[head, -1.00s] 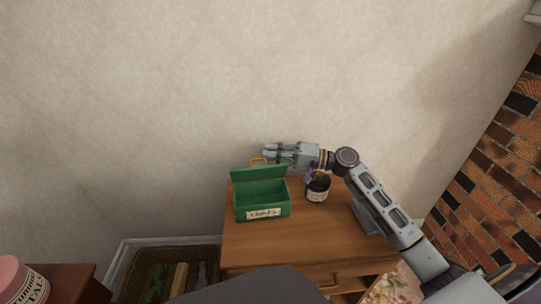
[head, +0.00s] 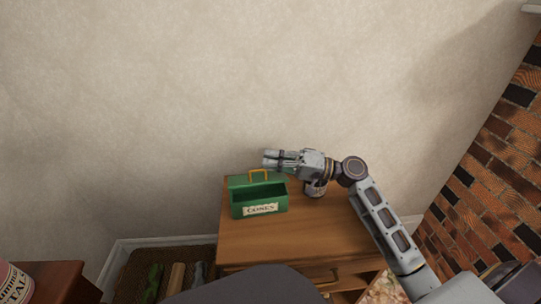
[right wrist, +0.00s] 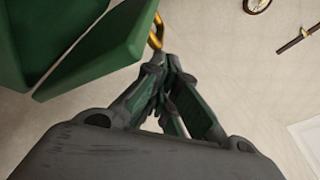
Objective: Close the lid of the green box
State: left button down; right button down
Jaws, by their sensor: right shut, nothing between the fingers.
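The green box (head: 259,210), labelled on its front, stands on the wooden cabinet top near the wall. Its lid (head: 238,182) is partly open, tilted over the back of the box, and the dark inside still shows at the front. A gold handle (head: 259,174) stands on the lid. My right gripper (head: 272,158) is shut and empty, behind and just above the lid. In the right wrist view, its fingers (right wrist: 165,72) are close to the gold handle (right wrist: 156,32) and the green lid; I cannot tell whether they touch. My left gripper is out of view.
A dark jar (head: 315,189) stands right of the box, partly hidden under my right wrist. The wall (head: 180,110) is close behind. The cabinet top (head: 300,235) is clear in front. A basket with several items (head: 168,275) lies lower left.

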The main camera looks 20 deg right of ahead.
aim_at(274, 180)
jog(key=shift+s+a+f, duration=0.2)
jog(key=shift+s+f, duration=0.45)
jog(key=shift+s, duration=0.35)
jog(key=shift+s+a+f+b, duration=0.15)
jog(key=shift+s+f+b, duration=0.2)
jog(key=shift+s+f, duration=0.35)
jog(key=v, duration=1.2)
dwell(0.4)
